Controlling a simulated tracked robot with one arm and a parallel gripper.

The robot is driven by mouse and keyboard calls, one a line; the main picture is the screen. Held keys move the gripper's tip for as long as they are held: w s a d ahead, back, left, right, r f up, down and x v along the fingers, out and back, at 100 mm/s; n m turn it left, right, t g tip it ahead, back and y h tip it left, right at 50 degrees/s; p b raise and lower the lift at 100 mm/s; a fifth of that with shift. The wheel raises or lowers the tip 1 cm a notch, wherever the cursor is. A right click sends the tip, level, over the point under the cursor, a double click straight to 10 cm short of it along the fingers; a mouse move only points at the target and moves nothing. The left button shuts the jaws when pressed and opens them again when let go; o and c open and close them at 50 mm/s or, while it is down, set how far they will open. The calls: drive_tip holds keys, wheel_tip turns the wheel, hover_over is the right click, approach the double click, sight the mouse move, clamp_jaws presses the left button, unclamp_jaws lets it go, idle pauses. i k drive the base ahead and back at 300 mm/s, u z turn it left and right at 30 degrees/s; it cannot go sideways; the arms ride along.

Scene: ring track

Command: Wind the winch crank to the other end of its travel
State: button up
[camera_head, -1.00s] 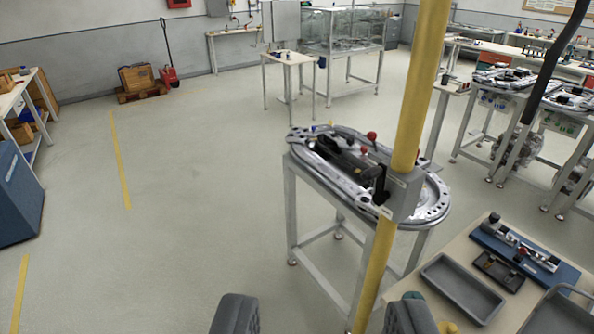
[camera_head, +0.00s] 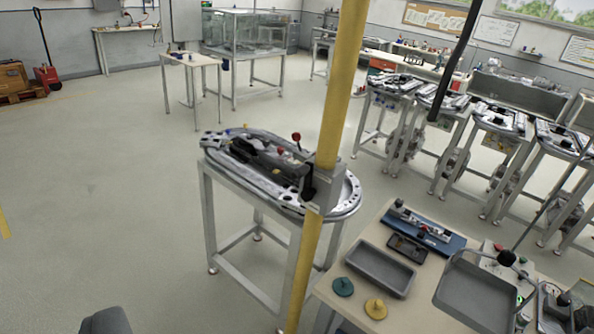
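No part is clearly recognisable as the winch crank. A yellow post (camera_head: 340,75) stands close in front of me and carries a grey bracket (camera_head: 325,190) with a dark lever-like part (camera_head: 308,182); I cannot tell whether this is the winch. Of my gripper, one dark grey finger (camera_head: 107,321) shows at the bottom left edge, over the floor and well apart from the post. The other finger cannot be made out, so its opening is unclear. Nothing is seen held.
Behind the post is a stand with an oval metal track (camera_head: 345,200) and red-knobbed levers. A workbench (camera_head: 335,292) at lower right holds a grey tray (camera_head: 380,268), a blue fixture (camera_head: 425,232) and round knobs. Similar stands line the right. Floor at left is clear.

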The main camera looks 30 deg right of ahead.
sight(306, 170)
drive_tip(key=u, duration=0.05)
drive_tip(key=i, duration=1)
drive_tip(key=z, duration=0.05)
